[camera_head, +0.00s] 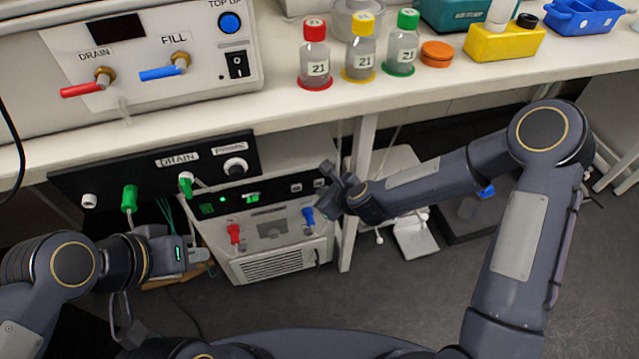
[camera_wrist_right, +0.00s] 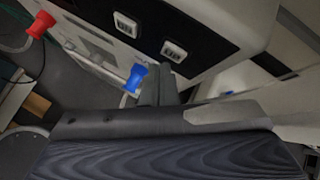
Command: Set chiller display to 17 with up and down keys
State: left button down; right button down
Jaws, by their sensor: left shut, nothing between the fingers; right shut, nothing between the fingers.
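The chiller (camera_head: 275,257) is a white box with a dark top panel under the bench. A lit green display (camera_head: 207,209) sits at the panel's left; its number is too small to read. Two small white keys sit at the panel's right: a left key (camera_head: 296,187) and a right key (camera_head: 319,183). In the right wrist view they are the left key (camera_wrist_right: 125,24) and right key (camera_wrist_right: 173,50). My right gripper (camera_head: 327,200) is shut and empty at the panel's right end, its fingers (camera_wrist_right: 157,85) just below the right key; contact cannot be told. My left gripper (camera_head: 200,255) is shut and empty, left of the chiller.
A red fitting (camera_head: 234,233) and a blue fitting (camera_head: 308,216) stick out of the chiller front. A black drain panel (camera_head: 130,176) with green fittings hangs above left. The bench leg (camera_head: 352,215) stands close by my right gripper. Capped bottles stand on the bench (camera_head: 270,110).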

jog(key=shift+s+d+b, duration=0.3)
jog(key=shift+s+b, duration=0.05)
jog(key=shift+s, duration=0.6)
jog(key=shift+s+d+b, duration=0.3)
jog(key=shift+s+b, duration=0.1)
jog(key=shift+s, duration=0.55)
jog(key=shift+s+d+b, duration=0.3)
jog(key=shift+s+b, duration=0.05)
jog(key=shift+s, duration=0.6)
dwell(0.3)
